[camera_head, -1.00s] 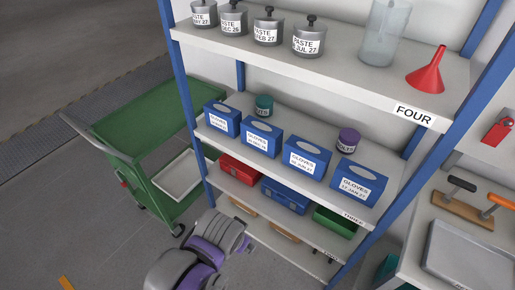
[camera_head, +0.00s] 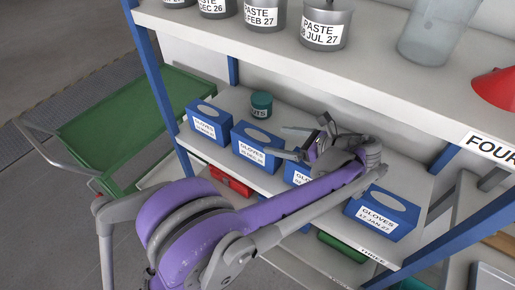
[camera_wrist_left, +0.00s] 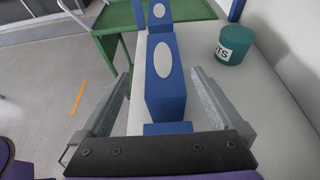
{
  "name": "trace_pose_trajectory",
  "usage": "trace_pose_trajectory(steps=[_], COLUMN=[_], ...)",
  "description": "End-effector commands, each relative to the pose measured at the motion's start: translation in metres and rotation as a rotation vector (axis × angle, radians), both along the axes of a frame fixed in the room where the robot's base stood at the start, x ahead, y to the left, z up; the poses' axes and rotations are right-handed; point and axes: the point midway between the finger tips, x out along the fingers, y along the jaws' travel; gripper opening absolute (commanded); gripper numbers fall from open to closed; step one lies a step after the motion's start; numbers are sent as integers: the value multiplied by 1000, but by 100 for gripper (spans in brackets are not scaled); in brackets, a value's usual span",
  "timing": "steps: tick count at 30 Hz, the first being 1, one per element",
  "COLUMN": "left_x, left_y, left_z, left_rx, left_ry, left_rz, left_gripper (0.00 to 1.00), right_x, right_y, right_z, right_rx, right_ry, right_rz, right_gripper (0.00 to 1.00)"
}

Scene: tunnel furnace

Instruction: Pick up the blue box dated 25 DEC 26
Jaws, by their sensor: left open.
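Blue glove boxes stand in a row on a shelf: the leftmost (camera_head: 209,122), the second (camera_head: 257,148), the third (camera_head: 294,174) and the rightmost (camera_head: 383,212). The rightmost label reads 17 JAN 27; I cannot read the other dates surely, so I cannot tell which is 25 DEC 26. The third is partly hidden by my left arm. My left gripper (camera_head: 275,140) is open at the second box. In the wrist view its fingers (camera_wrist_left: 162,75) spread on both sides of that box (camera_wrist_left: 165,85), not visibly touching it. My right gripper is out of view.
A teal jar (camera_head: 261,105) stands behind the boxes, right of the fingers in the wrist view (camera_wrist_left: 235,44). The upper shelf (camera_head: 400,95) holds paste pots, a clear vessel and a red funnel. Blue posts (camera_head: 157,85) frame the rack. A green cart (camera_head: 120,135) stands left.

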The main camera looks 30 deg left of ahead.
Motion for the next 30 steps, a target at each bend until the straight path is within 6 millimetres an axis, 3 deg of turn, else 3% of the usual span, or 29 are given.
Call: trace_pose_trajectory(steps=[3, 13, 21, 28, 30], left_x=[1, 4, 9, 10, 10], left_y=[19, 41, 76, 79, 79], left_z=[-8, -18, -33, -34, -34], left_rx=[-1, -3, -3, -3, -3], left_ry=[-2, -3, -4, -3, -3], left_rz=[4, 1, 3, 0, 0], left_gripper=[100, 100, 100, 100, 91], right_x=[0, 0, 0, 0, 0], right_y=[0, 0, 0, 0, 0], right_z=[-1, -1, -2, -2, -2], right_rx=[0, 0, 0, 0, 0], right_ry=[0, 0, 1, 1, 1], right_rz=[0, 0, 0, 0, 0], right_gripper=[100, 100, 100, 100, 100])
